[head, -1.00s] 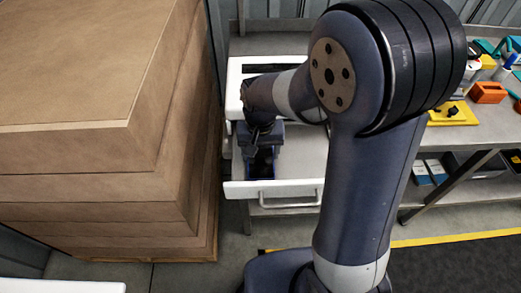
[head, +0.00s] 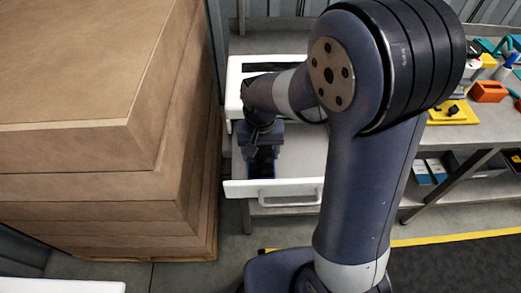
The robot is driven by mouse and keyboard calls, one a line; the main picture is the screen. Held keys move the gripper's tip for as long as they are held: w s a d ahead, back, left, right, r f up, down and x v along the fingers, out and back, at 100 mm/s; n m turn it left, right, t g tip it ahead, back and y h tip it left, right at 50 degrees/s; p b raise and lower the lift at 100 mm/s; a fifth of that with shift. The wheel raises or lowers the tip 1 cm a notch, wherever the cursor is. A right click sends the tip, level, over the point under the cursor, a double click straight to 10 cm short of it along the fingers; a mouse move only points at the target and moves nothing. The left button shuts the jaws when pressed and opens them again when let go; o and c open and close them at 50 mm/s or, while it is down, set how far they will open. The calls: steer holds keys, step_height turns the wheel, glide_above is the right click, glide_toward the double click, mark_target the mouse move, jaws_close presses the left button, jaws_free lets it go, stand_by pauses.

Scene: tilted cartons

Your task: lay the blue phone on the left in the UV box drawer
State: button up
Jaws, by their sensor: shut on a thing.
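The white UV box (head: 237,82) stands at the back, left of my arm, with its drawer (head: 235,189) pulled out toward me. The drawer has a white front with a bar handle and a pale floor that shows to the right of my gripper. My gripper (head: 262,165) points down over the left part of the drawer and is shut on the blue phone (head: 262,173). Only a dark patch with thin blue edges shows of the phone. I cannot tell whether it touches the drawer floor.
A tall stack of brown cartons (head: 90,90) stands close on the left of the drawer. A grey workbench (head: 455,137) on the right carries an orange bin (head: 487,92) and a yellow tray (head: 450,118). The right part of the drawer is bare.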

steer(key=o, duration=1.2)
steer(key=shift+c, duration=0.2)
step_height(320, 180, up, 11)
steer(key=shift+f, duration=0.15)
step_height(320, 180, down, 11)
steer(key=shift+r, duration=0.3)
steer(key=shift+r, duration=0.1)
